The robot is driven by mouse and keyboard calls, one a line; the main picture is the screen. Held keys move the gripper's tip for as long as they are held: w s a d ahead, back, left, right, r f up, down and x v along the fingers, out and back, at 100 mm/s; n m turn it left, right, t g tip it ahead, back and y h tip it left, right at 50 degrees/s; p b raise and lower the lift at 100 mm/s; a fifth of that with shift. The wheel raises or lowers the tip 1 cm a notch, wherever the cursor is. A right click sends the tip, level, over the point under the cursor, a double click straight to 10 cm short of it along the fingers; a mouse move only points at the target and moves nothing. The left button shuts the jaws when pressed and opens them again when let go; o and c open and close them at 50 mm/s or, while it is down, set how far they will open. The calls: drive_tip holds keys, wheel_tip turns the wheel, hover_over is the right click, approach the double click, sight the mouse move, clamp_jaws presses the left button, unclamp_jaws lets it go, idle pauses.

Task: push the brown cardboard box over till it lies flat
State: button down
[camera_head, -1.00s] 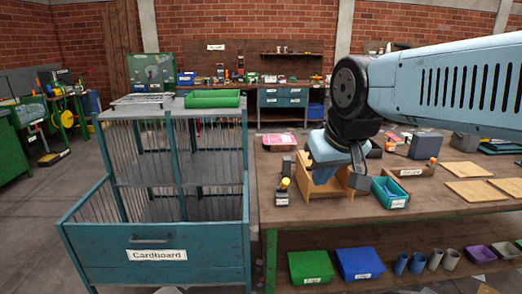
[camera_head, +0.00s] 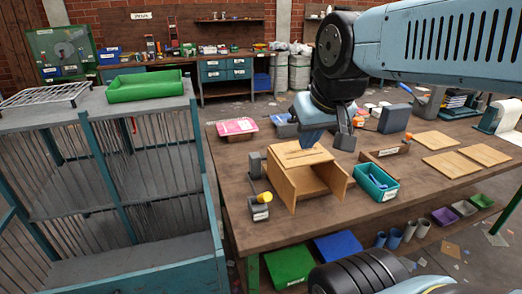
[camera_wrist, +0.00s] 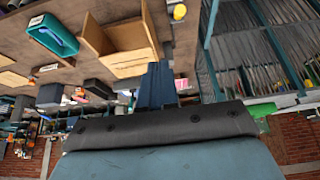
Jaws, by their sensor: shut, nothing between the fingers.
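The brown cardboard box (camera_head: 301,157) stands on the wooden table, with a seam along its top. Its open side, with flaps spread left and right, faces the body camera. My gripper (camera_head: 322,143) points down at the far, upper edge of the box. Its fingers are shut and empty. The wrist view shows the box (camera_wrist: 130,36) close beside my shut fingers (camera_wrist: 156,86). I cannot tell whether they touch it.
A teal bin (camera_head: 377,183) is right of the box, and a small grey device with a yellow knob (camera_head: 259,209) is at its left front. Wooden boards (camera_head: 453,164) lie farther right. A blue cage cart (camera_head: 163,250) stands left of the table.

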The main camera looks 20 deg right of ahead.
drive_tip(key=w+a+f+n+g+h, duration=0.2)
drive_tip(key=w+a+f+n+h, duration=0.25)
drive_tip(key=w, duration=0.45)
drive_tip(key=w+a+f+n+g+h, duration=0.25)
drive_tip(key=w+f+n, duration=0.25)
drive_tip(key=w+n, duration=0.3)
drive_tip(key=w+a+f+n+g+h, duration=0.1)
drive_tip(key=w+a+f+n+h, duration=0.1)
drive_tip(key=w+a+f+n, duration=0.5)
drive_tip(key=m, duration=0.1)
approach(274, 161)
drive_tip(key=a+f+x, duration=0.1)
drive_tip(key=x, duration=0.4)
drive_tip(key=shift+s+d+r, duration=0.1)
drive_tip(key=shift+d, duration=0.3)
drive_tip(key=shift+s+d+r, duration=0.1)
drive_tip(key=shift+d, duration=0.25)
